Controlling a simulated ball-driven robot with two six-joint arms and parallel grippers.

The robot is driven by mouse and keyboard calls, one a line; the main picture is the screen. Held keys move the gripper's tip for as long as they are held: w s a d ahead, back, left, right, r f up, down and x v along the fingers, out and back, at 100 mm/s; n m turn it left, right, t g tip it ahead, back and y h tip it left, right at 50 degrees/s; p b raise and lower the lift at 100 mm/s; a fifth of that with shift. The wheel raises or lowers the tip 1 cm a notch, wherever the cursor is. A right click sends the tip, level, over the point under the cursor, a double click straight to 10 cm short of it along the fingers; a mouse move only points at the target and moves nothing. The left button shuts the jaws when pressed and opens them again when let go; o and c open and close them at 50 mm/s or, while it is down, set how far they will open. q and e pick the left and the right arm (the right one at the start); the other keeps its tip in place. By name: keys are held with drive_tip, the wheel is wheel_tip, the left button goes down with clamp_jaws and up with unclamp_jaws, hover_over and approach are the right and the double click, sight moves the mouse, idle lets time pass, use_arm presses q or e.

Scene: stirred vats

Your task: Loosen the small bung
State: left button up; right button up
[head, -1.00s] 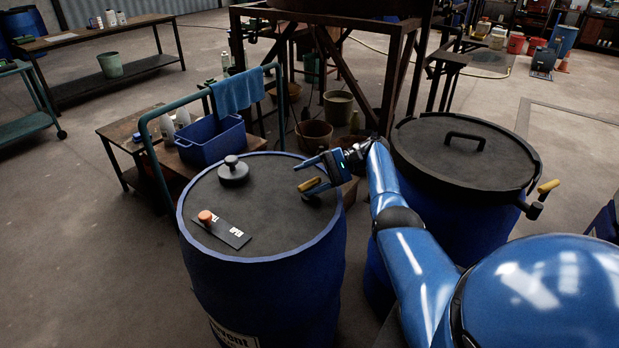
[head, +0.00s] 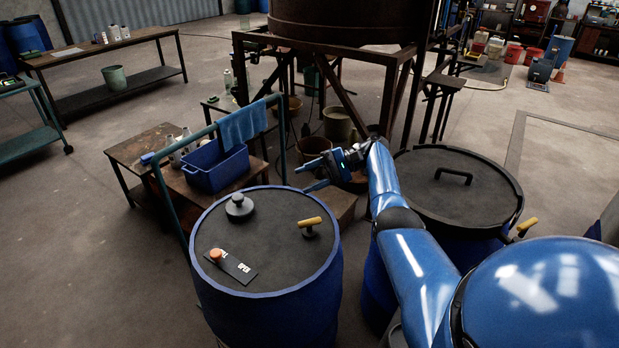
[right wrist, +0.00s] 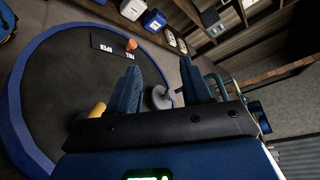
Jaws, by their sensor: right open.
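The blue drum (head: 268,322) has a dark lid with a grey round knob-shaped bung (head: 240,208) at the back left and a yellow T-handled bung (head: 310,223) at the right; I cannot tell for sure which is the small one. An orange knob (head: 216,254) sits on a lettered black plate at the front left. My right gripper (head: 312,176) is open and empty, beyond the lid's back right edge. In the right wrist view, the grey bung (right wrist: 162,97) shows between my fingers (right wrist: 160,84) and the yellow handle (right wrist: 97,109) shows outside them. My left gripper is out of view.
A second drum with a black handled lid (head: 462,198) stands to the right. Behind the first drum are a blue tub (head: 215,170), a trolley rail with a blue cloth (head: 242,125), and a large rusty vat (head: 350,20) on a frame.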

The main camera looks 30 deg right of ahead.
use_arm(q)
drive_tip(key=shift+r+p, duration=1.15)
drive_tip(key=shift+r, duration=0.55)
use_arm(e)
drive_tip(key=shift+r, duration=1.65)
drive_tip(key=shift+a, duration=0.1)
